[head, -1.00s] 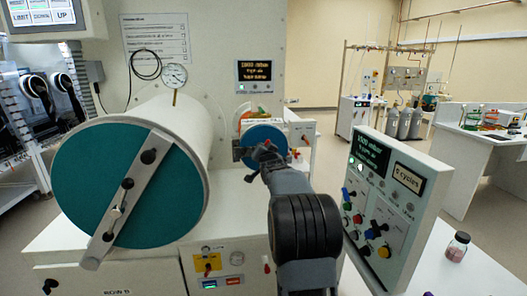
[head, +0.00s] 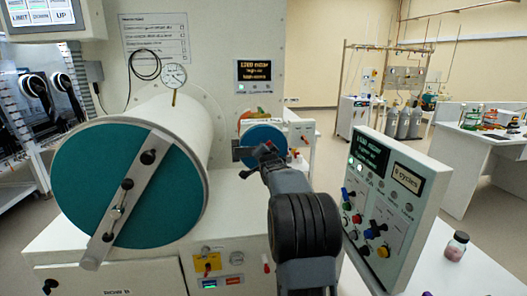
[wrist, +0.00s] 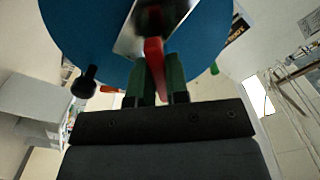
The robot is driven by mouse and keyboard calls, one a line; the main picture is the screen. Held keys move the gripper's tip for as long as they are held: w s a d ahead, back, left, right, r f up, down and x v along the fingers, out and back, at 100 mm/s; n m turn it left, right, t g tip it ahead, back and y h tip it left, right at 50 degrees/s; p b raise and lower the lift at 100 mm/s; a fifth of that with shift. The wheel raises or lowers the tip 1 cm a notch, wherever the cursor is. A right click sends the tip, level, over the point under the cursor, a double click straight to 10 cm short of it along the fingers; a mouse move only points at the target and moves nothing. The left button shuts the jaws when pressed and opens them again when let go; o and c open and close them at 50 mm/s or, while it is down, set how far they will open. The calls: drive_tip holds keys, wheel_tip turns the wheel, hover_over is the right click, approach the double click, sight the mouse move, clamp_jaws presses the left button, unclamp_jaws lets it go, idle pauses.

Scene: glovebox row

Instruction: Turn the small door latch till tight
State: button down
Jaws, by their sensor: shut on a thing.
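The small door (head: 263,134) is a blue disc behind the tip of my arm in the head view. It fills the top of the wrist view (wrist: 85,30), with a pale metal bar (wrist: 130,42) across it. The latch shows there as a red lever (wrist: 154,68) at the bar, pointing down between the green fingers. My gripper (wrist: 155,75) is shut on this lever. In the head view my gripper (head: 266,150) is at the door's face, and the lever is too small to make out.
A large teal door (head: 75,190) with a diagonal bar stands left of my arm. A control panel (head: 388,195) with coloured knobs is close on the right, and a small jar (head: 456,247) stands beside it. A black knob (wrist: 85,82) sits left of my fingers.

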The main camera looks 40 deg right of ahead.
drive_tip(key=c, duration=1.1)
unclamp_jaws()
drive_tip(key=b+v, duration=0.3)
drive_tip(key=v, duration=1)
drive_tip(key=shift+s+a, duration=0.2)
drive_tip(key=shift+s, duration=0.15)
